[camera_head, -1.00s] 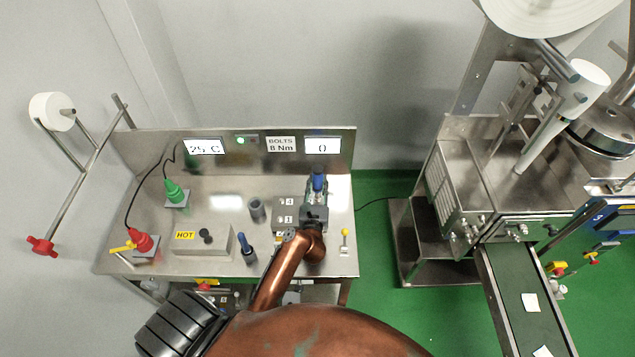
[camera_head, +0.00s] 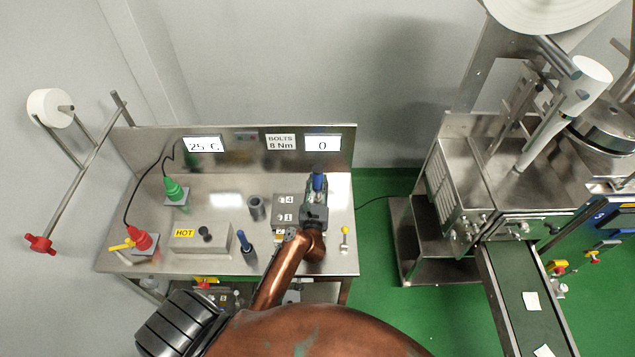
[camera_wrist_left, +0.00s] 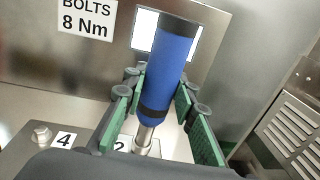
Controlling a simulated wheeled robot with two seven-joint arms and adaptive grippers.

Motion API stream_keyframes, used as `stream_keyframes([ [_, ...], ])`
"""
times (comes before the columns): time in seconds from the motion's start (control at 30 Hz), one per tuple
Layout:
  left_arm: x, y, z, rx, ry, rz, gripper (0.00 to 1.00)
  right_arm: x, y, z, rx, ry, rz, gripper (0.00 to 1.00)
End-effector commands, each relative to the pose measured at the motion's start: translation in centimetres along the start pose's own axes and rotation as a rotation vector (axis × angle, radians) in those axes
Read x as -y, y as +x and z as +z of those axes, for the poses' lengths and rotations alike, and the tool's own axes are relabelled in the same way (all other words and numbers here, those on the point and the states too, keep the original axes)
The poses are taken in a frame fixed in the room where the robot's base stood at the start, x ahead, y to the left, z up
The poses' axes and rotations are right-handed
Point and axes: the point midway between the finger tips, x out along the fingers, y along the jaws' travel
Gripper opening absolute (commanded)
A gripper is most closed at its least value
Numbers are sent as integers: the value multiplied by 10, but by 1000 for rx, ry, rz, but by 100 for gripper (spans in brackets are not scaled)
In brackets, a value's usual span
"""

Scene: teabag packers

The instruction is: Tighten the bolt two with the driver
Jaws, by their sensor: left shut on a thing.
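The driver has a blue handle with black bands and shows in the head view (camera_head: 319,181) and in the left wrist view (camera_wrist_left: 172,68). My left gripper (camera_head: 315,197) is shut on the handle, with green finger pads (camera_wrist_left: 155,110) on both sides of it. The driver stands nearly upright, its steel shaft (camera_wrist_left: 144,134) pointing down beside the label 2. Bolt two itself is hidden under the shaft. The bolt plate (camera_head: 283,199) shows labels 4 and 1, and bolt four (camera_wrist_left: 41,134) shows beside its label. My right gripper is not in view.
The back panel carries a BOLTS 8 Nm sign (camera_head: 281,142) and a display (camera_head: 322,144) reading 0.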

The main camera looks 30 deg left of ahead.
Motion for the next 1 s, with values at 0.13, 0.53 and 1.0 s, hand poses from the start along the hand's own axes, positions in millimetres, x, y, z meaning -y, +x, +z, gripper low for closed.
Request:
stream_keyframes([
  [0.13,0,0,-4,-3,-1,0,0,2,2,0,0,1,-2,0],
  [0.53,0,-1,-6,-6,-1,0,0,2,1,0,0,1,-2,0],
  [1.0,0,-1,-10,-8,-1,1,0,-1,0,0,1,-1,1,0],
])
